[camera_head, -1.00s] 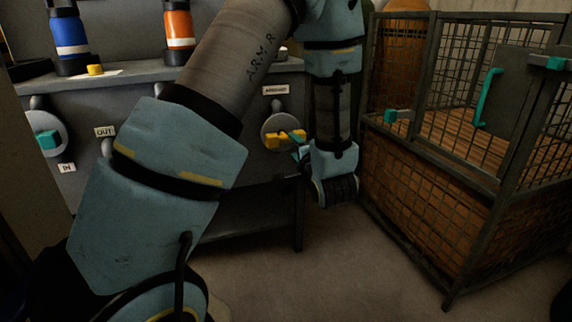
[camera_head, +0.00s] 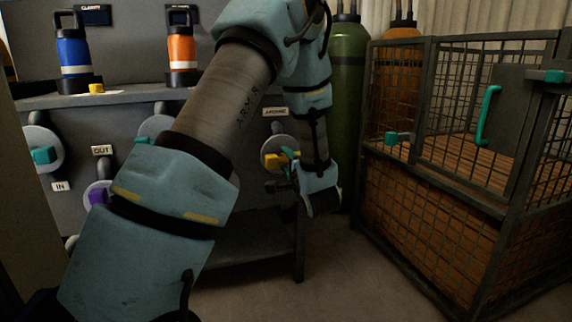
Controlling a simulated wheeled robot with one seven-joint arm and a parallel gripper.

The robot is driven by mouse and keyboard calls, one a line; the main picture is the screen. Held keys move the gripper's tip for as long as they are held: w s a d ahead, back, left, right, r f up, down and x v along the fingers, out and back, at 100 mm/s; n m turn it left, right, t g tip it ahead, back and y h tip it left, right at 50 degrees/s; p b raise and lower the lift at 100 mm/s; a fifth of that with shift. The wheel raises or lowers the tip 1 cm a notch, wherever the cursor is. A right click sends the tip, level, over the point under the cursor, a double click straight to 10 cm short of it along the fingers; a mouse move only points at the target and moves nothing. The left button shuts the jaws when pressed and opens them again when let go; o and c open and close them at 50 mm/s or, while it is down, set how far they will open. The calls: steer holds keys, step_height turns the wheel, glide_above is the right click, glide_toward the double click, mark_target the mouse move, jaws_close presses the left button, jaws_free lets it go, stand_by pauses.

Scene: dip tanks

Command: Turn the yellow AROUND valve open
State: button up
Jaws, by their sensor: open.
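The yellow AROUND valve (camera_head: 271,161) sits on a round grey plate on the front of the bench, under a white label (camera_head: 275,112). Its yellow handle is partly covered by my gripper. My gripper (camera_head: 285,160) is right at the valve, coming from its right side, with its teal fingers by the handle. The jaws are open. Whether a finger touches the handle cannot be made out. My arm crosses the middle of the view and hides part of the bench front.
Teal valves (camera_head: 43,155) and a purple valve (camera_head: 97,196) are on the bench's left front. A blue bottle (camera_head: 73,52), an orange bottle (camera_head: 181,50) and a small yellow block (camera_head: 96,88) stand on top. A wire cage (camera_head: 430,215) stands close on the right, green cylinder (camera_head: 348,100) behind.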

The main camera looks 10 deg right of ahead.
steer(key=shift+w, duration=0.25)
jaws_close()
stand_by(0.3)
